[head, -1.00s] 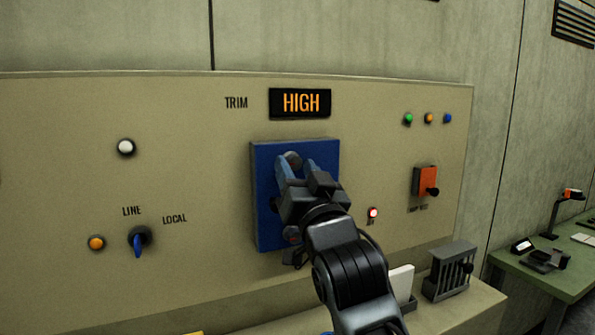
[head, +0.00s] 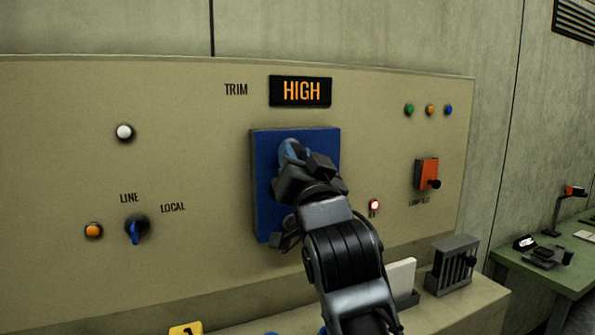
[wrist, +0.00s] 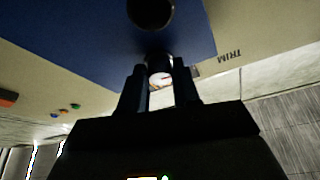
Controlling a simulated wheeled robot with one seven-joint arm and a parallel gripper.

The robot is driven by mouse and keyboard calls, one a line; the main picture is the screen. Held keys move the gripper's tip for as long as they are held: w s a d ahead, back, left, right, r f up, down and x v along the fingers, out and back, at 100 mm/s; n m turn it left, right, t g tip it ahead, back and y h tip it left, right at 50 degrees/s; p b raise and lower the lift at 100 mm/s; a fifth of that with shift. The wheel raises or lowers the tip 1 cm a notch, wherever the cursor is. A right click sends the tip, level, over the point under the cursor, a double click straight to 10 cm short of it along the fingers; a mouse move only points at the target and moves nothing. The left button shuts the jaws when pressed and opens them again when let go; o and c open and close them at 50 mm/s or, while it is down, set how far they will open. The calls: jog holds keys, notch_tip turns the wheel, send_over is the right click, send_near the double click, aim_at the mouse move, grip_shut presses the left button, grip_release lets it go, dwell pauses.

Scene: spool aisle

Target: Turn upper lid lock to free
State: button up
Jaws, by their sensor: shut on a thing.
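The blue box (head: 262,205) stands out from the beige panel under the TRIM display. My gripper (head: 293,160) is in front of its upper part and hides much of its face. In the wrist view, which is upside down, my gripper (wrist: 160,82) is shut on a small round dark knob (wrist: 158,62), the upper lid lock. A pale face with a red mark shows between the fingers. A second round black knob (wrist: 151,10) is on the blue face (wrist: 90,30), apart from the fingers and lower on the box. The lock's labels cannot be read.
The TRIM display (head: 300,91) reads HIGH. A lit red lamp (head: 374,205) and an orange switch box (head: 426,174) are right of my arm. A blue LINE/LOCAL selector (head: 135,231) is at left. A grey slotted block (head: 452,265) stands on the ledge.

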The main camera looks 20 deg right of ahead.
jog(key=shift+a+r+m+g+h+b, duration=0.15)
jog(key=shift+m+g+h+b, duration=0.65)
jog(key=shift+m+b, duration=1.6)
jog(key=shift+a+r+m+g+h+b, duration=0.2)
jog(key=shift+m+g+b, duration=1)
jog(key=shift+m, duration=2.4)
jog(key=shift+d+r+m+g+h+b, duration=0.15)
jog(key=shift+m+g+h+b, duration=0.7)
jog(key=shift+m+b, duration=1.55)
jog(key=shift+a+m+g+p, duration=0.1)
jog(key=shift+m+g+p, duration=0.15)
jog(key=shift+m+p, duration=0.5)
jog(key=o, duration=1.1)
jog(key=shift+c, duration=0.2)
jog(key=shift+r, duration=0.1)
jog(key=shift+s, duration=0.1)
jog(key=v, duration=0.7)
jog(key=shift+s+b, duration=0.3)
jog(key=shift+b, duration=0.15)
